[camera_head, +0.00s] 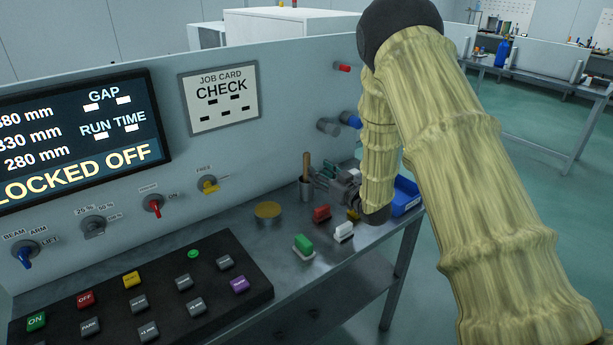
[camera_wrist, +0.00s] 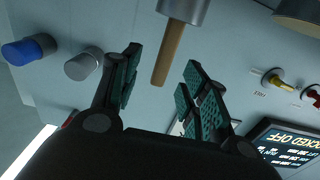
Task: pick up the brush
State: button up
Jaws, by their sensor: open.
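The brush shows as a wooden handle (camera_head: 306,165) standing upright in a small metal cup (camera_head: 306,188) on the bench, close to the panel. Its bristle end is hidden in the cup. In the wrist view the handle (camera_wrist: 169,52) hangs from the cup (camera_wrist: 184,9), as that picture is turned over. My gripper (camera_head: 328,178) is just right of the handle in the head view, partly hidden by my arm. In the wrist view my gripper (camera_wrist: 161,62) is open, with the handle's end showing between the teal fingertips. No contact is visible.
A tin with a yellow top (camera_head: 268,210) stands left of the cup. Green (camera_head: 304,243), red (camera_head: 321,213) and white (camera_head: 344,231) pieces sit in front. A blue bin (camera_head: 405,196) is at the right. A button box (camera_head: 150,300) and panel knobs (camera_head: 154,205) lie left.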

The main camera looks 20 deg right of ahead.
jog(key=p, duration=0.2)
send_over(307, 183)
jog(key=w, duration=0.1)
jog(key=shift+d, duration=0.15)
jog(key=shift+c, duration=0.2)
grip_shut()
